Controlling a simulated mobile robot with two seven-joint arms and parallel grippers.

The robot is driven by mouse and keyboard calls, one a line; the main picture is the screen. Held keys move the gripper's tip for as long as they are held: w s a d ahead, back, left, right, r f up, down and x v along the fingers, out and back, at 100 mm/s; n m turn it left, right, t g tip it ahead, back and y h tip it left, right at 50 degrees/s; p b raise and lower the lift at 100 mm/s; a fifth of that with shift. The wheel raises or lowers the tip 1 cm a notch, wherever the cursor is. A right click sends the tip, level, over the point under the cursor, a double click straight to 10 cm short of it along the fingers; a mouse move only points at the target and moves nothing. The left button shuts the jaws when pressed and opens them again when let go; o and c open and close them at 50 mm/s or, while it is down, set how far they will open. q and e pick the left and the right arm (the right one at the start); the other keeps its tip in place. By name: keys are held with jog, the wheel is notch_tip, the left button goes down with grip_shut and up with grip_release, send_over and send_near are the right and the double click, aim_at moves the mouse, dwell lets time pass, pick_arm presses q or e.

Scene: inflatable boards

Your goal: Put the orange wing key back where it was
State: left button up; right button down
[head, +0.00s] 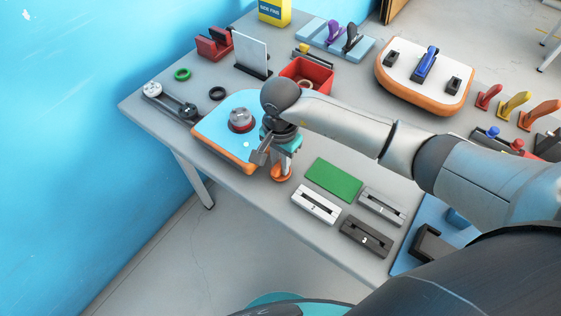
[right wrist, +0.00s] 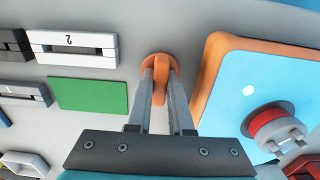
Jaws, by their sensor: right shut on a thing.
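The orange wing key (head: 281,173) is between the jaws of my right gripper (head: 279,162), at the near edge of the table. In the right wrist view the orange wing key (right wrist: 160,65) shows a round base beyond the fingertips, with its wing between the two fingers of the right gripper (right wrist: 160,88). It is upright and low over the grey table top; I cannot tell whether it touches it. A blue board with an orange rim (head: 205,137) lies just to the left in the head view, with a red and grey valve (head: 241,119) on it. My left gripper is not in view.
A green pad (head: 334,180) lies to the right of the key, with slotted white (head: 316,204) and dark (head: 366,237) blocks nearby. A red bin (head: 318,76) stands behind my right arm. Bare table shows between the key and green pad.

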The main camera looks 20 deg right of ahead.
aim_at(280, 162)
jog(key=c, duration=1.3)
grip_release()
jog(key=shift+f, duration=0.2)
jog(key=o, duration=0.5)
jog(key=shift+r, duration=0.1)
jog(key=shift+r, duration=0.1)
jog(key=shift+r, duration=0.35)
notch_tip(280, 162, up, 11)
jog(key=shift+r, duration=0.2)
